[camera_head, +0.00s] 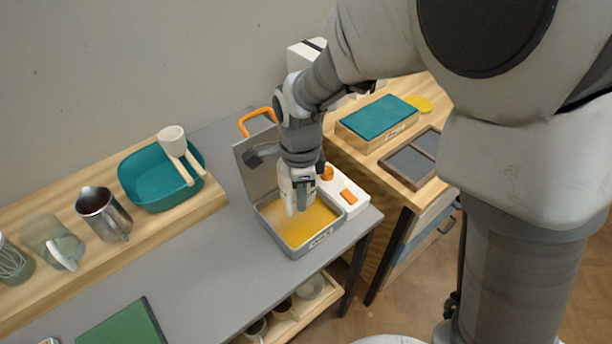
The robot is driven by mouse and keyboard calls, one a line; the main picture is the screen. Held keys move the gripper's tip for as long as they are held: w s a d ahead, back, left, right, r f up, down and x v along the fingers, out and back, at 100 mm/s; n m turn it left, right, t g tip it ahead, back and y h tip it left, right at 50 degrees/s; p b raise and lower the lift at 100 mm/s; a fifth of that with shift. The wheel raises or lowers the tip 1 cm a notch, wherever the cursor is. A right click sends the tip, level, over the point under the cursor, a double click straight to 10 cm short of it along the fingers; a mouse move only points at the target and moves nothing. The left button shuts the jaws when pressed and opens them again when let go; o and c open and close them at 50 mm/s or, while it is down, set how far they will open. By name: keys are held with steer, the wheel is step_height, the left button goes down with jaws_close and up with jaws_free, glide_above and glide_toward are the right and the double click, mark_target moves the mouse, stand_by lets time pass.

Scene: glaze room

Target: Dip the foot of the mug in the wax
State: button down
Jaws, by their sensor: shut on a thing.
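The wax pan (320,240) is a grey open box on the grey table, with its lid (253,165) standing up at the back. Yellow-orange wax (305,232) fills its floor. My gripper (298,190) points down over the pan's back half and is shut on a small pale thing, taken to be the mug (292,202). The gripper hides most of it, and its handle and foot cannot be made out. I cannot tell whether it touches the wax.
A white control box (345,195) with orange knobs adjoins the pan's right side. A wooden shelf at left holds a teal basin (150,190), a steel pitcher (103,213) and a glass jug (50,241). A green mat (120,325) lies in front. Cups stand on the lower shelf (300,318).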

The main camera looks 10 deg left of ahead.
steer(key=shift+f+b, duration=2.25)
steer(key=shift+f, duration=1.1)
steer(key=shift+f+b, duration=0.6)
steer(key=shift+f, duration=0.3)
steer(key=shift+r, duration=0.1)
steer(key=shift+r+p, duration=1.35)
steer(key=shift+r, duration=0.1)
steer(key=shift+r+p, duration=2.85)
steer(key=shift+r, duration=0.6)
